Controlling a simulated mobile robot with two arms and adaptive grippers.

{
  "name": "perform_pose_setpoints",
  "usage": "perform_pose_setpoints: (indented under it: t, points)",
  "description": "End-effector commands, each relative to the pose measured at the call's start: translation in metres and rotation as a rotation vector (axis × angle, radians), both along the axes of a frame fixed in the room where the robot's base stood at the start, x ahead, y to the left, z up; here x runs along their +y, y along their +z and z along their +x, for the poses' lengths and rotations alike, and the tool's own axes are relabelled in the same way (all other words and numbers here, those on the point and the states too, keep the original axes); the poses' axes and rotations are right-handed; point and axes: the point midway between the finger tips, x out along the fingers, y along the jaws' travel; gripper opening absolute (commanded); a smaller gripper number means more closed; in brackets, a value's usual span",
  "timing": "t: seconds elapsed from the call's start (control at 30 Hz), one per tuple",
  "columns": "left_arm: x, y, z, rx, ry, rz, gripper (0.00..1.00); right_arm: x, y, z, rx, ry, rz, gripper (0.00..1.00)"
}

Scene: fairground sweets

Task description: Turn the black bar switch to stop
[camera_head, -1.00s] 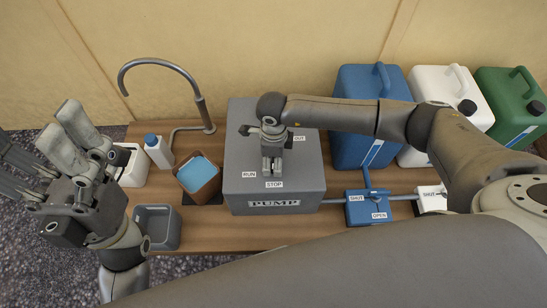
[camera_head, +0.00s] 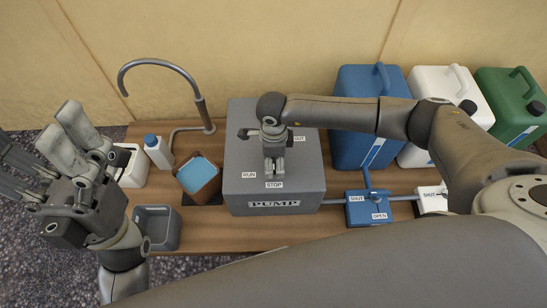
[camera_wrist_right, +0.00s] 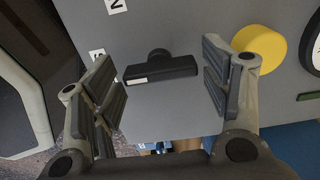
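The black bar switch (camera_wrist_right: 160,70) shows in the right wrist view, lying crosswise on the grey pump box, with a pale mark along its left part. My right gripper (camera_wrist_right: 162,80) is open, with one finger near each end of the bar and a small gap on both sides. In the head view my right gripper (camera_head: 274,168) is over the top of the pump box (camera_head: 304,178) and hides the switch. The RUN label (camera_head: 249,175) and STOP label (camera_head: 274,184) show near it. My left gripper (camera_head: 45,150) is raised at the left, open and empty.
A yellow knob (camera_wrist_right: 262,45) and a round gauge (camera_wrist_right: 317,45) sit right of the fingers. Blue (camera_head: 360,92), white (camera_head: 432,85) and green (camera_head: 500,92) canisters stand right. A tap (camera_head: 203,112), brown container (camera_head: 197,181) and grey bin (camera_head: 160,225) stand left.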

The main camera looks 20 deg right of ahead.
Motion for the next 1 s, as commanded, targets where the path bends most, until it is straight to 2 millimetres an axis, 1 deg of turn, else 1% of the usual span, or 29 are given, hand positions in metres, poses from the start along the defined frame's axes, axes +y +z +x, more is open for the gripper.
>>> perform_pose_setpoints:
  t: [0.33,0.47,0.57,0.8,0.9,1.0]
  points:
    - [0.001,0.001,0.000,-0.004,0.001,-0.002,0.80,0.000,0.000,0.000,0.000,-0.002,0.001,0.80]
    - [0.001,0.001,0.000,-0.004,0.001,-0.002,0.80,0.000,0.008,0.001,-0.001,-0.003,0.002,0.80]
    - [0.000,0.001,0.000,-0.002,0.001,-0.001,0.80,0.001,0.024,0.001,-0.004,-0.001,0.003,0.80]
    - [0.000,0.000,0.000,-0.001,0.000,0.000,0.80,0.000,0.076,0.002,-0.005,-0.001,0.003,0.80]
    - [0.000,0.000,0.000,-0.001,0.000,0.000,0.80,0.000,0.094,0.001,-0.003,-0.001,0.001,0.80]
    - [0.000,0.000,0.000,0.000,0.000,0.000,0.80,0.000,0.108,0.001,-0.002,-0.002,0.001,0.80]
